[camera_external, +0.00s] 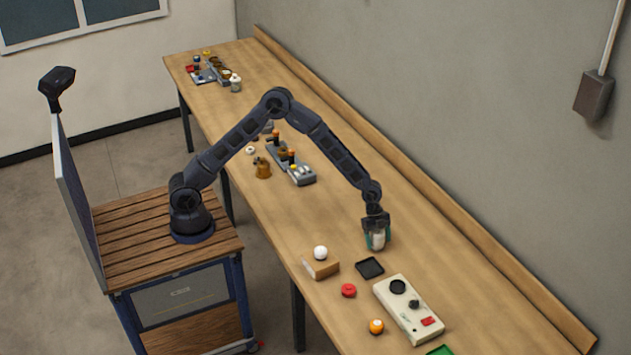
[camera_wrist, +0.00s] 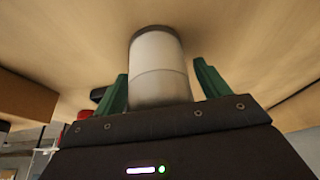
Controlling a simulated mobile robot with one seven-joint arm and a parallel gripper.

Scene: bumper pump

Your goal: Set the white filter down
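The white filter (camera_wrist: 158,70) is a white cylinder with a dark rim at its far end. It stands between the green fingers of my gripper (camera_wrist: 161,80) in the wrist view, with narrow gaps showing beside it. My gripper is open around it. In the external view my gripper (camera_external: 377,240) points down over the table, with the white filter (camera_external: 378,241) between its fingers. The filter's lower end is at or very near the tabletop; contact is hard to tell.
A black square tray (camera_external: 370,267) lies just in front of my gripper. Nearby are a cream box (camera_external: 408,309) with a red button, a wooden block (camera_external: 320,267) with a white ball, a red knob (camera_external: 348,290) and an orange one (camera_external: 376,326).

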